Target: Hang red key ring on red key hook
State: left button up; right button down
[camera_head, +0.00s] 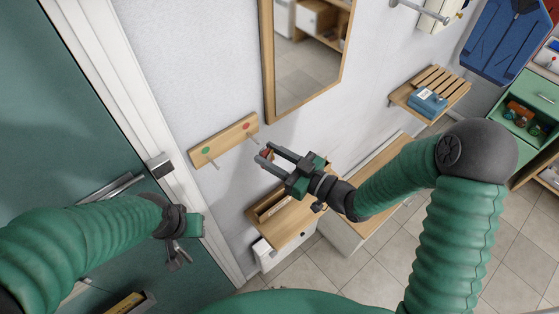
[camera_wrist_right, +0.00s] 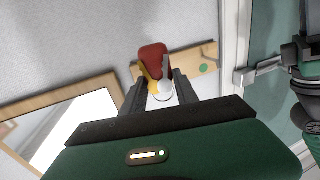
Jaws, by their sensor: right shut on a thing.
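The wooden hook board (camera_head: 224,140) is on the wall beside the mirror, with a red-marked hook (camera_head: 246,126) at its right end and a green-marked hook (camera_head: 206,150) at its left. My right gripper (camera_head: 265,153) is just below and right of the red hook, apart from the board in the picture. It is shut on the red key ring, whose red fob (camera_wrist_right: 153,54) shows in the right wrist view with yellow and pale parts between the fingers. That view shows the board behind; the fob and fingers cover its red end. My left gripper (camera_head: 177,257) hangs low by the door, its jaws unclear.
A wood-framed mirror (camera_head: 268,70) hangs right of the board. A wooden shelf box (camera_head: 270,205) is below my right gripper. A green door (camera_head: 60,120) with a white frame is at left. A slatted shelf (camera_head: 440,82) is at right.

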jog(key=shift+w+a+f, duration=0.1)
jog(key=shift+w+a, duration=0.35)
jog(key=shift+w, duration=0.2)
jog(key=shift+w+a+f, duration=0.1)
jog(key=shift+w+a, duration=0.35)
jog(key=shift+w, duration=0.2)
jog(key=shift+w+a+f+b, duration=0.4)
jog(key=shift+w+f+b, duration=0.15)
jog(key=shift+b, duration=0.4)
jog(key=c, duration=0.9)
grip_release()
jog(key=shift+o, duration=0.2)
